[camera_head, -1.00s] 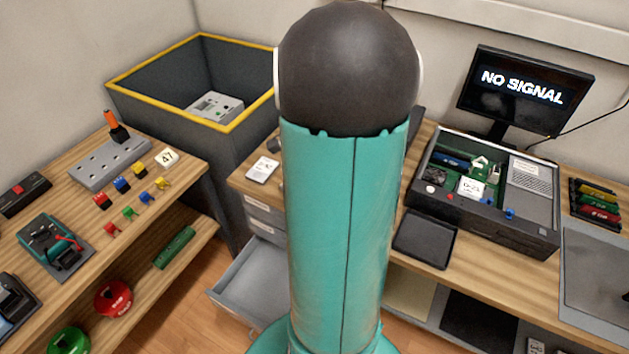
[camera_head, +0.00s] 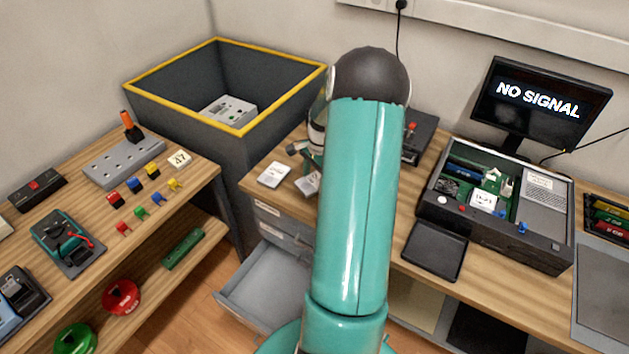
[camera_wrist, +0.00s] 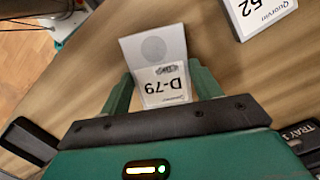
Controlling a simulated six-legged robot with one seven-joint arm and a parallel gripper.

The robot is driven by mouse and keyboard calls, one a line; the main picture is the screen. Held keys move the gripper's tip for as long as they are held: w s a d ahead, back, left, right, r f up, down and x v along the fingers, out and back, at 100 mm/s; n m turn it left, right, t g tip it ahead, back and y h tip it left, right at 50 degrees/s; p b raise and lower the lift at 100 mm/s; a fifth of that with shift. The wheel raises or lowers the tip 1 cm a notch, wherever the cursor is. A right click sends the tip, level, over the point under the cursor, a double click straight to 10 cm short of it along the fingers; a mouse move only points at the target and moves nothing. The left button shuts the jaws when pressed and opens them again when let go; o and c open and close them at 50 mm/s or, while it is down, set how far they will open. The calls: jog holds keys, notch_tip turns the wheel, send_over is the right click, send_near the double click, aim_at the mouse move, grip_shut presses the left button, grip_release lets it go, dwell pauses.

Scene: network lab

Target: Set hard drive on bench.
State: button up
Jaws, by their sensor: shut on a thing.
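My gripper (camera_wrist: 155,97) is shut on a white hard drive (camera_wrist: 158,55) labelled D-79, its green fingers on either side of it. In the head view my gripper (camera_head: 309,163) is partly hidden behind my arm, and the held hard drive (camera_head: 308,184) shows just left of the arm, at the left part of the wooden bench (camera_head: 490,291). The drive is over or on the bench top; I cannot tell whether it touches. A second white drive (camera_head: 273,174), marked 52 in the wrist view (camera_wrist: 262,14), lies flat on the bench beside it.
An open computer case (camera_head: 500,240) holding another labelled drive (camera_head: 483,200) stands at right, with a black tray (camera_head: 435,251) in front. A monitor (camera_head: 540,102) stands behind. An open drawer (camera_head: 265,290) juts out below. A yellow-rimmed bin (camera_head: 190,125) stands left.

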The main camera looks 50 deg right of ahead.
jog(key=shift+f, duration=0.85)
jog(key=o, duration=1.1)
jog(key=shift+f, duration=0.15)
